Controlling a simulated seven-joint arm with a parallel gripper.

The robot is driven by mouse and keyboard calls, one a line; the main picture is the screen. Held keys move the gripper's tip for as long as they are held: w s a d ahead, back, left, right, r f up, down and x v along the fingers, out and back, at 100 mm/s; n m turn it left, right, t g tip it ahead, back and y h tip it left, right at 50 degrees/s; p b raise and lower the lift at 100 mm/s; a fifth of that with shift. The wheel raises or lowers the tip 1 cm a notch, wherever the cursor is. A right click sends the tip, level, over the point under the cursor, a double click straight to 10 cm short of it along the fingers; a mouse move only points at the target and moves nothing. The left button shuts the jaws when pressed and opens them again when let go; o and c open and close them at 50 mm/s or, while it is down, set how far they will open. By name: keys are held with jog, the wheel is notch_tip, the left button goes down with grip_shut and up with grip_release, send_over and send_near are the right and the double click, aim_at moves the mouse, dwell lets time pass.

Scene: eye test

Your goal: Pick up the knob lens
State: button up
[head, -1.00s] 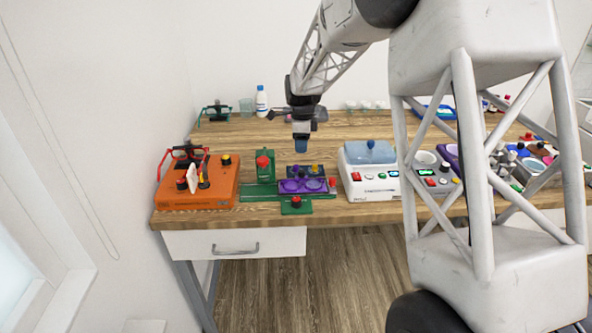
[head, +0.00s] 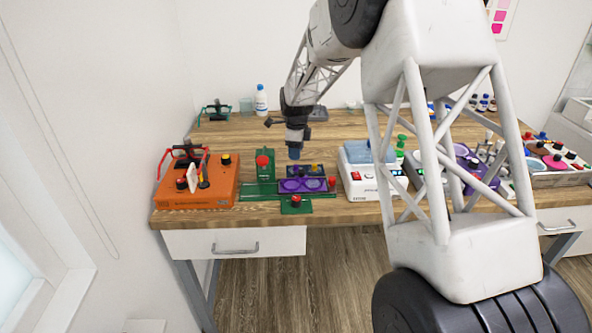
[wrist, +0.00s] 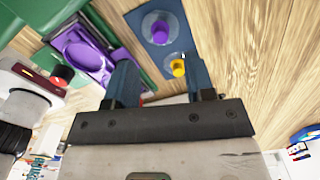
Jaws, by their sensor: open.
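Two clear round lenses with knobs stand on a dark blue plate (wrist: 140,17). One has a purple knob (wrist: 160,31), the other a yellow knob (wrist: 178,67). They show small in the head view, purple (head: 295,170) left of yellow (head: 315,168). I cannot tell which one the task names. My gripper (head: 294,154) is open above the plate, pointing down. In the wrist view its blue fingers (wrist: 161,72) are apart, with the yellow knob near the right fingertip and the purple knob farther out.
A purple tray (head: 280,186) with round recesses lies in front of the plate, on a green stand (head: 265,176) with red knobs. An orange box (head: 222,187) is at left, a white device (head: 356,187) at right. Bare table (head: 235,140) lies behind.

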aim_at(296, 165)
jog(key=shift+f, duration=0.4)
jog(key=shift+f, duration=0.1)
jog(key=shift+f, duration=2.5)
jog(key=shift+c, duration=0.3)
grip_shut()
